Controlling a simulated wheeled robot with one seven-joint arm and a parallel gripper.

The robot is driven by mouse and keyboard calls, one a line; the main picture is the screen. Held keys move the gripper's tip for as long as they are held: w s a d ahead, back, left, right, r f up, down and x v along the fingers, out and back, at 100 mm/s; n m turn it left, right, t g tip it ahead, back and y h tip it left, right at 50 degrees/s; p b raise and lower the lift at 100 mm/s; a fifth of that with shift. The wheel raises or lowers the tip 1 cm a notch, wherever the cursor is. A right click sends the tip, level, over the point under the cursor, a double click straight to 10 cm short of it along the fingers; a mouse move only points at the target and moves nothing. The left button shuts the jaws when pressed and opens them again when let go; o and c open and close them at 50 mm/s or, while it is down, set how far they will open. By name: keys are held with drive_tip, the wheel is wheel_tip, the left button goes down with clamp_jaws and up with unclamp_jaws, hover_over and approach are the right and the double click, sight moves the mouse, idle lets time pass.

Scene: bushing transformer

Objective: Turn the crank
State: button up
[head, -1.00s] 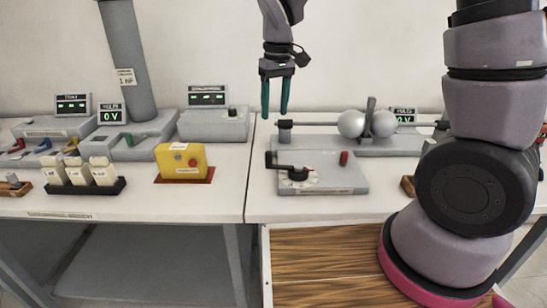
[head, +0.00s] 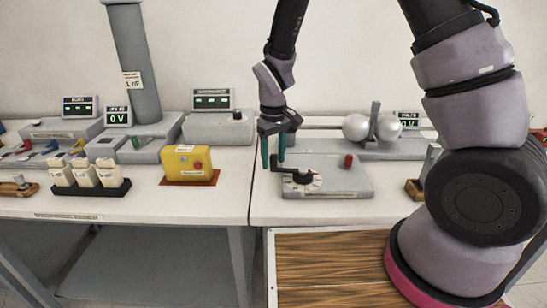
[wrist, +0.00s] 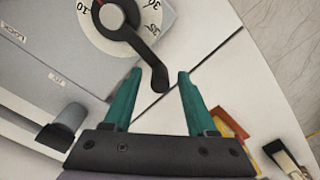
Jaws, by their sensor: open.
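The crank is a black lever on a round white numbered dial (head: 302,185), set in a low grey box (head: 345,188) on the right table. In the wrist view the crank (wrist: 140,45) slants from its hub at the top to a rounded end low in the middle. My gripper (head: 273,163) is open, its two green fingers pointing down at the left of the grey box. In the wrist view my gripper (wrist: 160,73) has the crank's end between its fingertips, with no clear contact on either side. In the head view the fingers partly hide the handle.
A red knob (head: 348,161) stands on the same grey box. Two silver spheres (head: 355,127) on a stand are behind it. A yellow box (head: 187,162) sits on the left table, left of my gripper. The table gap runs between them.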

drive_tip(key=shift+f, duration=0.1)
clamp_jaws()
idle(1.4)
